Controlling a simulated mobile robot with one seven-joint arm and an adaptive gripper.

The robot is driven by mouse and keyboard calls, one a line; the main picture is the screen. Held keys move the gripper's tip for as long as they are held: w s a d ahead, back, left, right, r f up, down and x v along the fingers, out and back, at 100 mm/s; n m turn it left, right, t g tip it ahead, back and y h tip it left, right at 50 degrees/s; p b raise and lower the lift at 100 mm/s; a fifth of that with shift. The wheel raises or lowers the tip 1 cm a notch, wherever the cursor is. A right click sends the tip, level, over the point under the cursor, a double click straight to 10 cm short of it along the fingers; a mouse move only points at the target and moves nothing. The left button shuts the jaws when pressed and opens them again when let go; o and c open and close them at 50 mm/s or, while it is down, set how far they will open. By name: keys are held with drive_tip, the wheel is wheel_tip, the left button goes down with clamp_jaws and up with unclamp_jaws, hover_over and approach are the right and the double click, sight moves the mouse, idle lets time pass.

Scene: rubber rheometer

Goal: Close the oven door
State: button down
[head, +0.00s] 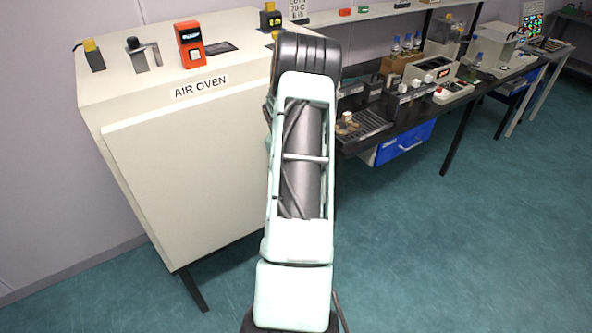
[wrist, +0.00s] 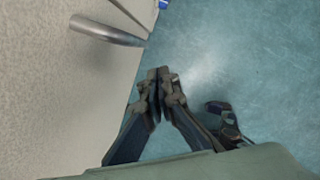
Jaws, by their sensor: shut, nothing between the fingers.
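The air oven (head: 172,55) is a large cream box at the left of the head view, labelled "AIR OVEN". Its door (head: 195,180) is the cream front panel, which looks nearly flat against the body; I cannot tell if a small gap is left. In the wrist view the door panel (wrist: 50,100) fills the left side, with a metal bar handle (wrist: 107,31) near its edge. My gripper (wrist: 163,75) is shut and empty, just right of the panel's edge over the floor. I cannot tell if it touches the panel. In the head view my arm hides it.
An orange-red controller (head: 190,44) and yellow-topped knobs sit on the oven top. A dark bench (head: 375,140) with instruments stands to the right, with a blue bin (head: 404,142) below it. The teal floor (head: 450,250) in front and to the right is clear.

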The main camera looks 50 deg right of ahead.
drive_tip(key=s+b+v, duration=0.1)
drive_tip(key=v, duration=0.9)
drive_tip(key=shift+s, duration=0.2)
drive_tip(key=shift+a+f, duration=0.1)
